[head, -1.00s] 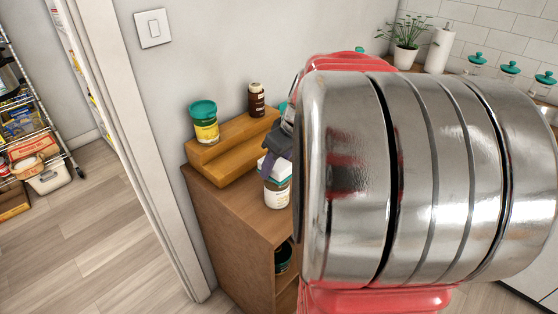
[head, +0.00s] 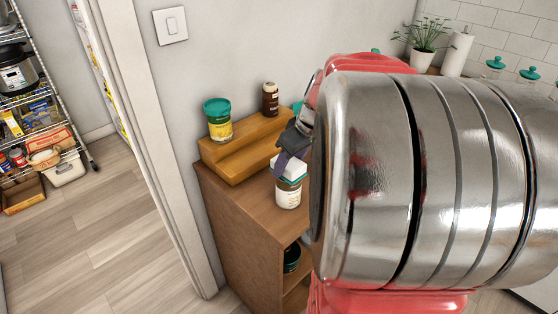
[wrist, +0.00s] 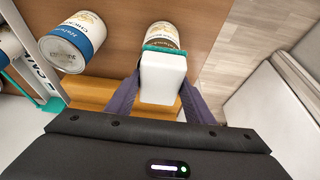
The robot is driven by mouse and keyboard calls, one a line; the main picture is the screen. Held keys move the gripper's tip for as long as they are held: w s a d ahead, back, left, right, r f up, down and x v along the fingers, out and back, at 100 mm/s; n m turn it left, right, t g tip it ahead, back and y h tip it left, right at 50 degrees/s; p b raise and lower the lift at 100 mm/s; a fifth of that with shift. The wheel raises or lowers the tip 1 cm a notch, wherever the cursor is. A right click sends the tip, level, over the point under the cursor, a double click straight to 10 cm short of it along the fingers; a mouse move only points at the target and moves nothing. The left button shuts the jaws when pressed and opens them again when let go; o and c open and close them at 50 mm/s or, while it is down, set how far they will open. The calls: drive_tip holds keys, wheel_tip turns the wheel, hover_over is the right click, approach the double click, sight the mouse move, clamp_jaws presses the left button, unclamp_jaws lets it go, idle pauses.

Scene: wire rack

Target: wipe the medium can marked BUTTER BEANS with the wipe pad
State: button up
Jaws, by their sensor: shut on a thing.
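My gripper (wrist: 160,90) is shut on the wipe pad (wrist: 163,76), a white block with a teal face. In the head view the pad (head: 290,165) sits at the upper part of a can with a white label (head: 288,195) on the wooden cabinet. In the wrist view this can (wrist: 168,33) lies just beyond the pad's teal face, close to or touching it. The pad covers part of the can, and I cannot read its label for certain. My arm hides the right side of the head view.
A wooden step riser (head: 235,160) holds a teal-lidded yellow container (head: 218,122) and a brown bottle (head: 270,99). In the wrist view a blue-and-white can (wrist: 72,42) stands left of the pad. A loaded wire rack (head: 40,95) stands beyond the doorway at far left.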

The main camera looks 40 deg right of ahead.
drive_tip(key=shift+w+d, duration=0.2)
drive_tip(key=shift+d, duration=0.7)
drive_tip(key=shift+a, duration=0.1)
drive_tip(key=shift+s+a, duration=0.2)
drive_tip(key=shift+a, duration=0.5)
drive_tip(key=shift+s+a, duration=0.15)
drive_tip(key=shift+a, duration=0.5)
drive_tip(key=shift+r, duration=3.55)
